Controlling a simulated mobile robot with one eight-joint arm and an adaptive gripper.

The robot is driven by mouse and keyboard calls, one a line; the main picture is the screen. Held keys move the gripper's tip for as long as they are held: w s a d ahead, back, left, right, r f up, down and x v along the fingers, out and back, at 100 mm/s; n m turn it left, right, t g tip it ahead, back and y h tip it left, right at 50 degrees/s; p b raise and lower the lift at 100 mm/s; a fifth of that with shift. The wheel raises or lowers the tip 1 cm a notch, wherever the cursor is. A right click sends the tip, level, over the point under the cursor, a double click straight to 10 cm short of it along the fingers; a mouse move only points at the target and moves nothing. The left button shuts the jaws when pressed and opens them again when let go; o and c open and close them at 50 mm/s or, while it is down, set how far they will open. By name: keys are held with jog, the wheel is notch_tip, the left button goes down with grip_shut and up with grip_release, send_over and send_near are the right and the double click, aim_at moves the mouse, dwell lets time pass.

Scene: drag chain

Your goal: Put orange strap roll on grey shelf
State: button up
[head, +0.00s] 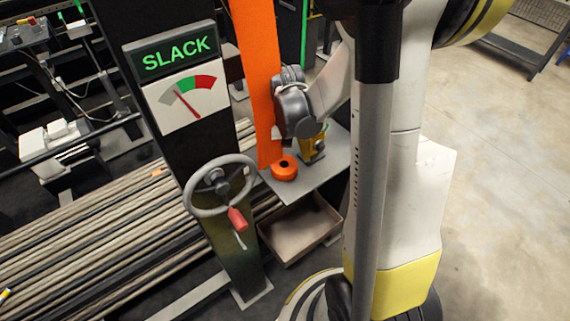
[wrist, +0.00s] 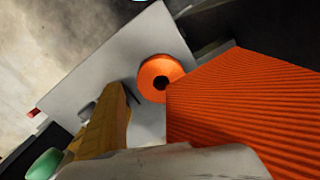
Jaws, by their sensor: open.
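The orange strap roll (head: 284,168), a small disc with a dark centre hole, appears to rest flat on the grey shelf (head: 318,180) near its left edge. In the wrist view the roll (wrist: 160,78) overlaps the pale shelf (wrist: 100,68). A wide orange strap (head: 256,80) hangs beside the roll; it fills the right of the wrist view (wrist: 245,110). My gripper (head: 298,128) is open above the shelf, up and right of the roll and apart from it. Its fingertips are not clear.
A yellow tool-like thing (head: 312,148) stands at the shelf's back, close to my gripper; it also shows in the wrist view (wrist: 100,130). A post with a SLACK gauge (head: 185,95) and handwheel (head: 220,186) is left. An open tray (head: 300,228) lies below the shelf.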

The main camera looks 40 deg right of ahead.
notch_tip(320, 180, up, 8)
jog(key=p, duration=0.2)
dwell(0.5)
